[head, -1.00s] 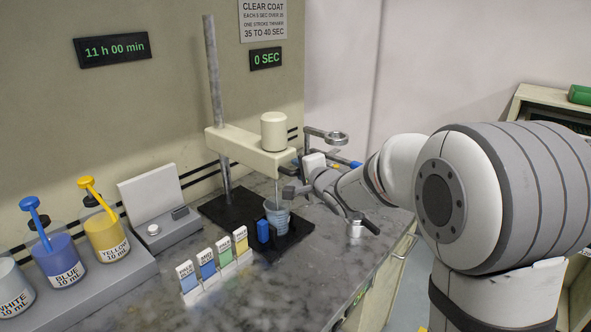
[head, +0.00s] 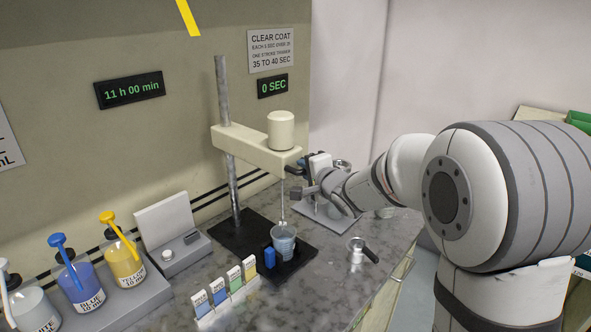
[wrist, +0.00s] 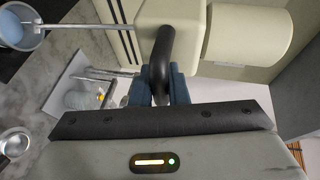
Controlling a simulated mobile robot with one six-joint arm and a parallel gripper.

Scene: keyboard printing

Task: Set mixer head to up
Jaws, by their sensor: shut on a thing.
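The mixer head (head: 250,145) is a cream arm with a round motor cap, carried on an upright metal pole (head: 224,110). It sits high above the black base (head: 232,238). Its thin shaft (head: 283,205) hangs down over a grey cup (head: 284,243) on the base; its tip is near the rim, and I cannot tell if it is inside. My gripper (head: 301,182) is at the front end of the head. In the wrist view my gripper (wrist: 160,92) is shut on the curved black handle (wrist: 162,55) of the cream head.
A small metal cup with a black handle (head: 357,250) stands on the counter right of the base. Colour cards (head: 227,292) stand in front. Pump bottles (head: 122,262) and a grey scale-like device (head: 172,235) are at left. A ring stand (head: 325,205) is behind my gripper.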

